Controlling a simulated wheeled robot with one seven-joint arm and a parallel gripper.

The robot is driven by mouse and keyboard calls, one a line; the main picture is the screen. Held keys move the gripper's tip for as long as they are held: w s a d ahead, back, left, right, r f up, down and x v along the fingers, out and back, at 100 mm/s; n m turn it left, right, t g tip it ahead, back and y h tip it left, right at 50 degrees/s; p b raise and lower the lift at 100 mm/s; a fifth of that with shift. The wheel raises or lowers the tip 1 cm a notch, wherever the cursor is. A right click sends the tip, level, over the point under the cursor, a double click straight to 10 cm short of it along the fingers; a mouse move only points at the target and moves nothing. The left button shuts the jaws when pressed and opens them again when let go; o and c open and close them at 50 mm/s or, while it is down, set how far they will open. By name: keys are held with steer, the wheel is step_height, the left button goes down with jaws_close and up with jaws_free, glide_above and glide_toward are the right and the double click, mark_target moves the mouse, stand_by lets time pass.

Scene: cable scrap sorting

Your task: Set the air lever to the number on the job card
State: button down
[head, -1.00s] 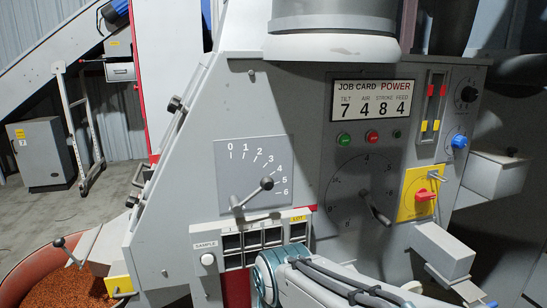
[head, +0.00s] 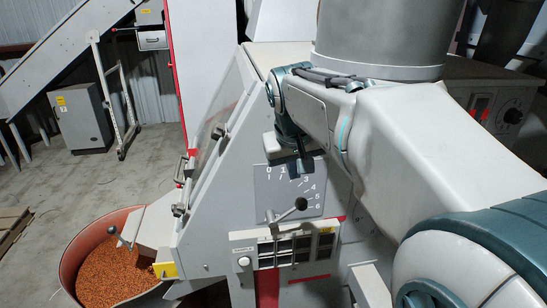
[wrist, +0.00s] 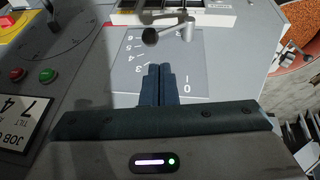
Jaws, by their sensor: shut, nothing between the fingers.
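My gripper (head: 299,172) is shut and empty, over the plate's upper part, apart from the knob. Its fingertips show in the wrist view (wrist: 159,67). The job card (wrist: 20,120) is partly in the wrist view, cut off at the edge.
Below the plate is a row of sample slots (head: 285,248). Green (wrist: 17,74) and red (wrist: 47,75) buttons and a round dial are beside the plate. A bin of orange granules (head: 112,270) stands at lower left. My arm hides much of the panel.

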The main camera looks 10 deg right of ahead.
mark_target(298, 200)
steer(key=p+x, duration=0.1)
steer(key=x, duration=0.2)
steer(key=p+x, duration=0.1)
steer(key=x, duration=0.3)
steer(key=w+x, duration=0.1)
steer(key=x, duration=0.3)
steer(key=shift+w+d+r+p, duration=0.1)
steer(key=shift+w+d+p, duration=0.05)
steer(key=shift+d+p, duration=0.3)
steer(key=shift+w+d+f, duration=0.1)
steer(key=shift+d+f, duration=0.1)
steer(key=shift+f, duration=0.35)
